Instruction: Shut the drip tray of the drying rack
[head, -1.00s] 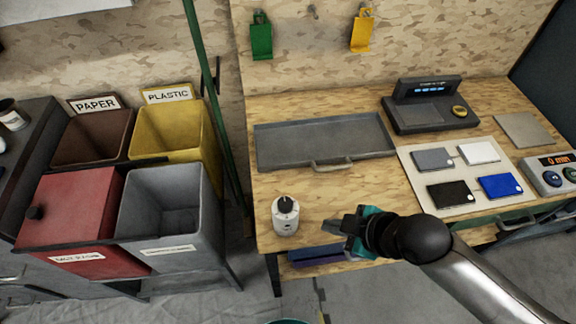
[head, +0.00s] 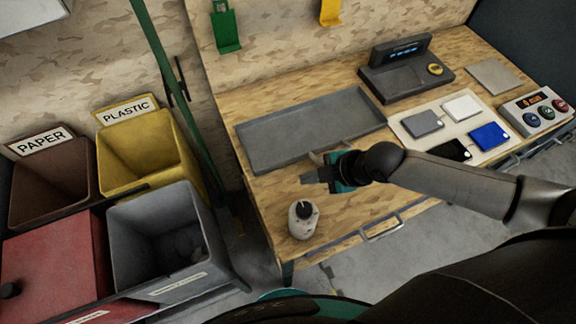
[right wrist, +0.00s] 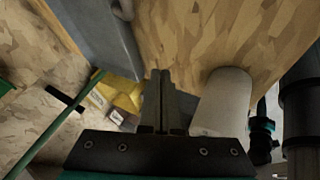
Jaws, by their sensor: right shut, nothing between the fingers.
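No drying rack can be made out for certain. A shallow grey tray (head: 310,128) with a handle (head: 318,157) on its front side lies on the wooden workbench; I cannot tell whether it is the drip tray. Part of a grey tray-like edge also shows in the right wrist view (right wrist: 105,40). My right gripper (head: 306,179) is shut and empty over the bench, in front of the tray and behind a white bottle with a black top (head: 303,220). My left gripper is not in view.
The bottle stands close by the right gripper, near the bench's front left corner. Colour samples on a board (head: 408,130), a scale (head: 405,75) and a button box (head: 540,110) stand to the right. Waste bins, including a yellow one (head: 150,160), are at left.

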